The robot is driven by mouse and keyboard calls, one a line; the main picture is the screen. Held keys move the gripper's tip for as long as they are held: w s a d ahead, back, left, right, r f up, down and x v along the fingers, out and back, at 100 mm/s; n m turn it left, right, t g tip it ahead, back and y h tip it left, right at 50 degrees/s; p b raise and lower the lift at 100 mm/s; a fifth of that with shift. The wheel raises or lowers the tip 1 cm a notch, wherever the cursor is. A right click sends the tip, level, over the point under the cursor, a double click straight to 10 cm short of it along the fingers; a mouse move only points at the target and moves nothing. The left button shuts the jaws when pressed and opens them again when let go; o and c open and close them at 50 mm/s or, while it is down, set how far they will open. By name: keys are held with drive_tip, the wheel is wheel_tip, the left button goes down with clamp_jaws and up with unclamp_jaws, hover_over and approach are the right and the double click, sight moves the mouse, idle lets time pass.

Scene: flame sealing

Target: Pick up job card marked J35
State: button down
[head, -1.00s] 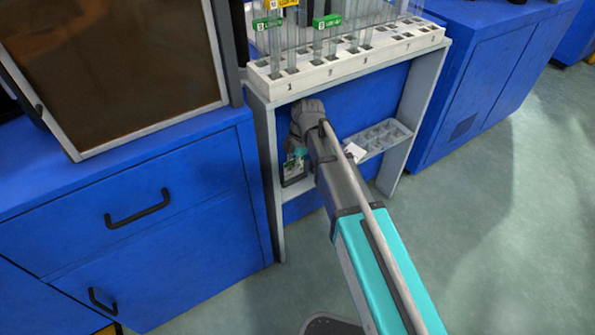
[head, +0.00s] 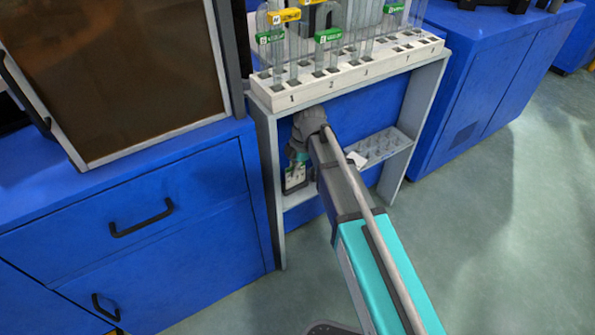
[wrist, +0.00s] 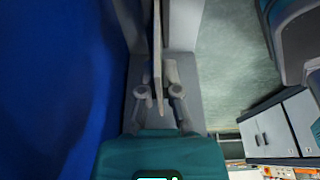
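A card (head: 296,175) with a pale face stands at the left end of the lower shelf, under the tube rack. Its marking is too small to read, so I cannot tell whether it is J35. My gripper (head: 297,157) reaches down to it from above. In the wrist view, my gripper (wrist: 158,85) has its two fingers close together, on either side of a thin card (wrist: 157,45) seen edge-on. The fingers look shut on it. My arm hides part of the shelf in the head view.
A white numbered rack (head: 345,72) with glass tubes and coloured tags stands on the unit above. Blue cabinets (head: 120,205) flank the unit; open floor (head: 490,240) lies right.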

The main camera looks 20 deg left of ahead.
wheel_tip(320, 180, up, 2)
drive_tip(key=shift+r+p, duration=0.1)
drive_tip(key=shift+p, duration=0.6)
drive_tip(key=s+d, duration=1.1)
drive_tip(key=d, duration=0.2)
drive_tip(key=shift+s+d, duration=0.35)
drive_tip(key=shift+s, duration=0.05)
